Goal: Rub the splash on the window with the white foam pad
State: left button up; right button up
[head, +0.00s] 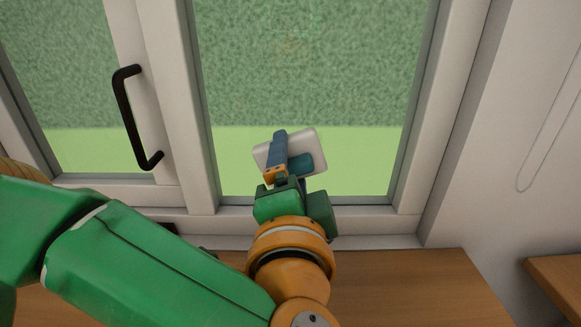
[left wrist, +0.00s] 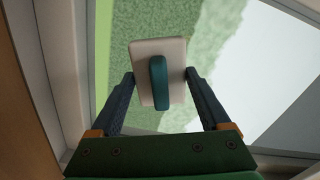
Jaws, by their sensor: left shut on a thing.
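The white foam pad (head: 311,142) has a teal handle (head: 301,165) on its back. My left gripper (head: 282,152) is shut on the pad and holds it, tilted, in front of the lower window pane (head: 350,70). In the left wrist view the pad (left wrist: 145,52) sits between the fingertips, handle facing the camera. I cannot tell whether the pad touches the glass. A very faint brownish splash (head: 291,46) shows on the upper pane, above the pad. My right gripper is not in view.
A black window handle (head: 127,115) sticks out from the frame on the left. A wooden bench top (head: 400,285) lies below the sill. A white wall (head: 510,120) with a hanging cord (head: 548,130) is at the right. The glass above the pad is unobstructed.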

aim_at(321, 162)
pick_arm(q)
jog(key=shift+w, duration=0.65)
jog(key=shift+s+d, duration=0.1)
jog(key=shift+d, duration=2)
jog(key=shift+a+b, duration=0.35)
jog(key=shift+a, duration=1.8)
jog(key=shift+s, duration=0.15)
jog(key=s, duration=0.5)
jog(key=shift+s+b, duration=0.15)
jog(key=shift+b, duration=0.25)
